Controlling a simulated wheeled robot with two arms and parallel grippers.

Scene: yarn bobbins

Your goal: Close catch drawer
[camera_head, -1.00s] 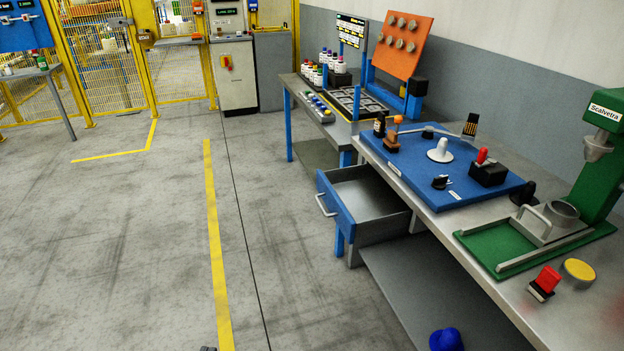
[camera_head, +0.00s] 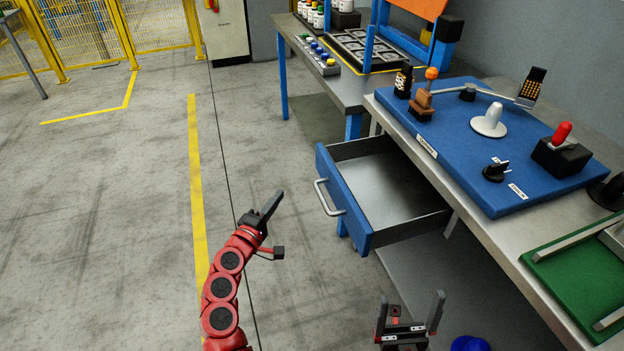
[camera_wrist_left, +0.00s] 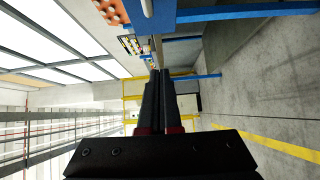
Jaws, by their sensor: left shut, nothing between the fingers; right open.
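The catch drawer (camera_head: 342,212) has a blue front and grey inside. It stands open under the workbench, and its inside looks empty. Its silver handle (camera_head: 327,198) faces left. My left gripper (camera_head: 272,206) is shut and empty, in front of the drawer and to the left of the handle, apart from it. Its closed fingers also show in the left wrist view (camera_wrist_left: 157,100). My right gripper (camera_head: 411,310) is open and empty, low at the bottom of the head view, below the drawer.
The workbench (camera_head: 490,245) carries a blue board (camera_head: 455,150) with a lever, knob and red-topped switch. A green tray (camera_head: 580,280) lies at right. A blue object (camera_head: 470,344) is under the bench. The floor (camera_head: 110,220) at left is clear.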

